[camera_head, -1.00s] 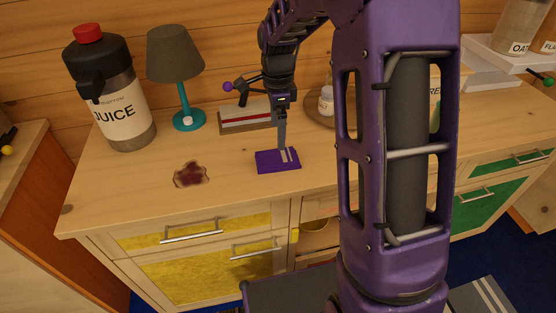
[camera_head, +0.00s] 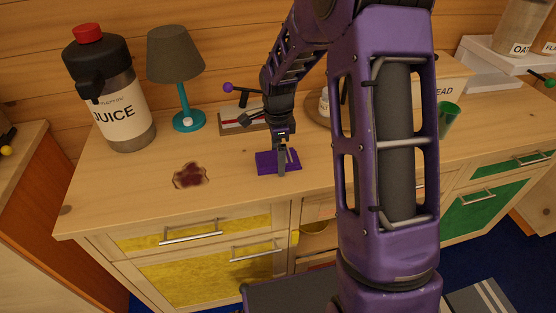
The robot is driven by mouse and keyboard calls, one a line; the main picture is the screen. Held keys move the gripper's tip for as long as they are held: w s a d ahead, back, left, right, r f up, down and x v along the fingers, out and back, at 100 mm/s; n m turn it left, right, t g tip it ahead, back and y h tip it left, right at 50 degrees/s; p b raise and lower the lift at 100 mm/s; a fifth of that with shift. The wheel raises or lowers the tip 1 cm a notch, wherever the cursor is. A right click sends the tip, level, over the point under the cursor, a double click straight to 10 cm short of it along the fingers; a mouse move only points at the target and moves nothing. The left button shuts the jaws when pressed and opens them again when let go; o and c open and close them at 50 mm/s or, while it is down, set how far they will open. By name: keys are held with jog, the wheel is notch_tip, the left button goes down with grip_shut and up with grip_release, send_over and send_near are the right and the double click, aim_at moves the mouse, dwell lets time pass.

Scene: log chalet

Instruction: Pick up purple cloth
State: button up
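The purple cloth (camera_head: 264,162), folded flat with a pale stripe at its right end, lies on the wooden counter near its front edge. My gripper (camera_head: 282,168) points straight down at the cloth and covers part of its right half. The fingertips appear at or just above the cloth. I see the fingers edge-on, so I cannot tell whether they are apart or closed, or whether they touch the cloth.
A juice jug (camera_head: 122,115) and a teal lamp (camera_head: 187,120) stand at the back left. A green cup (camera_head: 448,118) stands at right.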

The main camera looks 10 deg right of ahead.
jog(key=c, duration=1)
jog(key=shift+r, duration=0.1)
notch_tip(320, 180, up, 10)
jog(key=shift+p, duration=0.45)
jog(key=o, duration=0.7)
jog(key=shift+c, duration=0.2)
jog(key=c, duration=0.5)
jog(key=shift+c, duration=0.2)
